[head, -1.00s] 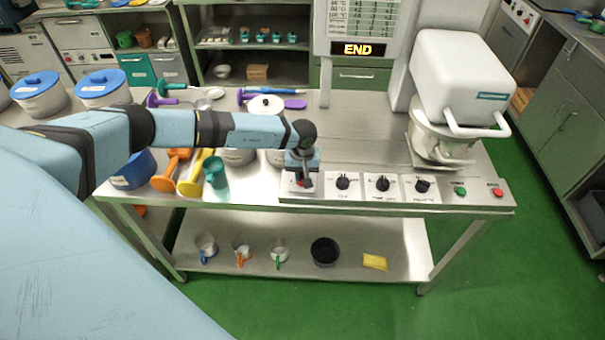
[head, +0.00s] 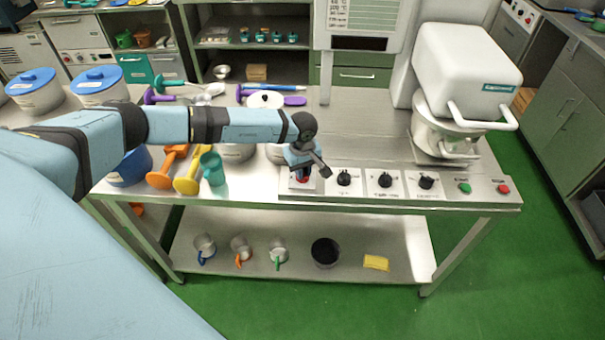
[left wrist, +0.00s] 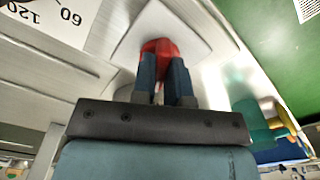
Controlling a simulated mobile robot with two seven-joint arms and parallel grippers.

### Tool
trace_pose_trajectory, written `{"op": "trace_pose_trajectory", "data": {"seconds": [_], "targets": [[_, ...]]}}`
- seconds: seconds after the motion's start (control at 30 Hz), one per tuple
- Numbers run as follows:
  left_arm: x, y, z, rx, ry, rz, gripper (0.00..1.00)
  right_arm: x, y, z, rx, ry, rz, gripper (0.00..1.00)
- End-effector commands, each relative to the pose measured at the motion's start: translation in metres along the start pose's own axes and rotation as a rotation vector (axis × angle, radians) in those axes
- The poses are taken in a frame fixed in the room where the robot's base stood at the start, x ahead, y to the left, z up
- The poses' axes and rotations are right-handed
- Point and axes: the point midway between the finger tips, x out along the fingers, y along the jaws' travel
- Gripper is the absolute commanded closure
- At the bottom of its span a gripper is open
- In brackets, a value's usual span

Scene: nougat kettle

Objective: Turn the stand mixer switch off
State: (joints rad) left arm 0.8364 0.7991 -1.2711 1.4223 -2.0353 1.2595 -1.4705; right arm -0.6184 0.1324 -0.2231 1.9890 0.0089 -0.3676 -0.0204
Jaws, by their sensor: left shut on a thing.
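The stand mixer (head: 468,75) has a white head and a bowl beneath it, at the right end of the steel table. A row of switch panels runs along the table's front edge. The leftmost panel carries a red switch knob (head: 302,180), mostly hidden under my left gripper (head: 303,174). In the left wrist view the fingers (left wrist: 163,72) are shut on the red knob (left wrist: 160,48), which stands on a white plate. The display (head: 358,43) above the table is dark. My right gripper is not in view.
Black dials (head: 385,180), a green button (head: 464,188) and a red button (head: 503,189) sit to the right of my left gripper. The table's middle right is clear.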

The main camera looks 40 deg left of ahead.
Motion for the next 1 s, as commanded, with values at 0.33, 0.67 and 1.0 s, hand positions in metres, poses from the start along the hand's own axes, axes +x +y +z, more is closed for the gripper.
{"op": "trace_pose_trajectory", "data": {"seconds": [0.33, 0.67, 1.0], "targets": [[0.002, 0.0, -0.001, -0.33, 0.001, 0.0, 1.0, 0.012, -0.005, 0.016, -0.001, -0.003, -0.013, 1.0], [0.002, 0.0, -0.001, -0.642, 0.001, 0.0, 1.0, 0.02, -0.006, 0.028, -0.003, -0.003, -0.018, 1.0], [0.001, 0.0, -0.001, -0.913, 0.001, 0.001, 1.0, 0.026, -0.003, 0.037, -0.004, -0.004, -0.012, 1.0]]}}
